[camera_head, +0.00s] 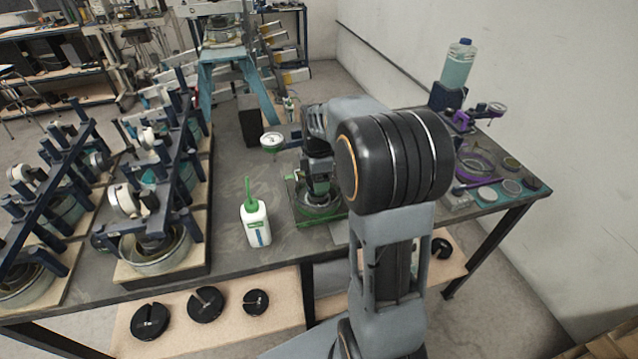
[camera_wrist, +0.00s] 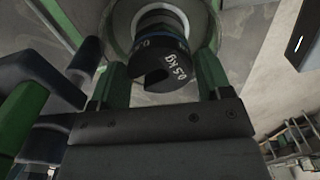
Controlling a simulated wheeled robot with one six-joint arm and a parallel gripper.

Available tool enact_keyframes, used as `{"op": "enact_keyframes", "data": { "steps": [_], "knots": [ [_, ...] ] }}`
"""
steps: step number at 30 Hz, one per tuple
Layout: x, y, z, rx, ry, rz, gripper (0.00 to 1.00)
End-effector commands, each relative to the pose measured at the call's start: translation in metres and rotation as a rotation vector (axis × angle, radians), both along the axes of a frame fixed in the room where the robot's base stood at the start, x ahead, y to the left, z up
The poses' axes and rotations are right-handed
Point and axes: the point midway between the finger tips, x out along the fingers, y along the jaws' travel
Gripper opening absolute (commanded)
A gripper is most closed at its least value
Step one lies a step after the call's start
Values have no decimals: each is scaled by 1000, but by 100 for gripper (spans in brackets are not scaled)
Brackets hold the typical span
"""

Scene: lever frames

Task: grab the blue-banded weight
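In the wrist view a black weight (camera_wrist: 164,62) marked "0.5 kg" sits in a round metal pan (camera_wrist: 121,24). It has a slot in its near side, and a thin blue band shows around it below its upper part. My gripper (camera_wrist: 162,62) has its two green fingers apart, one on each side of the weight, with what look like narrow gaps. In the head view my gripper (camera_head: 318,192) points down over a green-based frame (camera_head: 303,222) on the bench. The weight is hidden there behind my arm.
Dark lever frames with pans (camera_head: 150,215) stand on the left of the bench. A white bottle with a green nozzle (camera_head: 256,222) stands left of my gripper. Several black slotted weights (camera_head: 207,304) lie on the lower shelf. A clear bottle (camera_head: 458,66) stands at the back right.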

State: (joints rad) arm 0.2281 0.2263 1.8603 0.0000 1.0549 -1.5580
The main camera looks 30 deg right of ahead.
Motion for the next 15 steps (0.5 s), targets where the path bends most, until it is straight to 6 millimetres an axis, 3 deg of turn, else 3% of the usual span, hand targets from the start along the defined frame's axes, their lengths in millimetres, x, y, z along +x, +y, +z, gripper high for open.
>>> {"op": "enact_keyframes", "data": {
  "steps": [15],
  "knots": [
    [0,0,1,0,-2,0,25]
  ]
}}
